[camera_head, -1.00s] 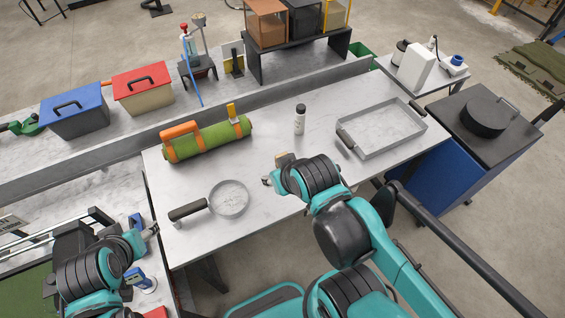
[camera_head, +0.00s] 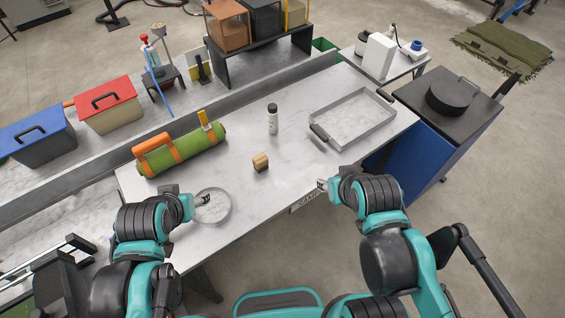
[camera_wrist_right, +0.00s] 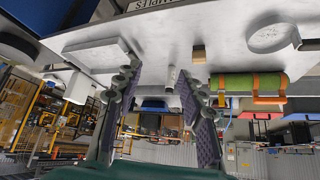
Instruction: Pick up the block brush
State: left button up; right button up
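The block brush, a small tan wooden block (camera_head: 261,162), stands near the middle of the metal table (camera_head: 285,181). It also shows in the right wrist view (camera_wrist_right: 199,54), beyond the fingers and apart from them. My right gripper (camera_head: 322,185) is right of the block near the table's front edge. In the right wrist view its two fingers (camera_wrist_right: 160,110) are spread with nothing between them. My left gripper (camera_head: 203,199) is at the left edge of a round sieve (camera_head: 213,205), over where its handle was. The handle is hidden, and I cannot tell whether the fingers grip it.
A green roll with orange straps (camera_head: 180,150) lies behind left of the block. A white bottle with a dark cap (camera_head: 272,120) stands behind it. A rectangular tray (camera_head: 353,118) lies at the right. The table between block and right gripper is clear.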

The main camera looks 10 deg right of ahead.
aim_at(260, 161)
jog(key=i+l+u, duration=0.7)
jog(key=l, duration=0.2)
jog(key=l+u, duration=0.2)
jog(key=i+l, duration=0.05)
jog(key=l, duration=0.05)
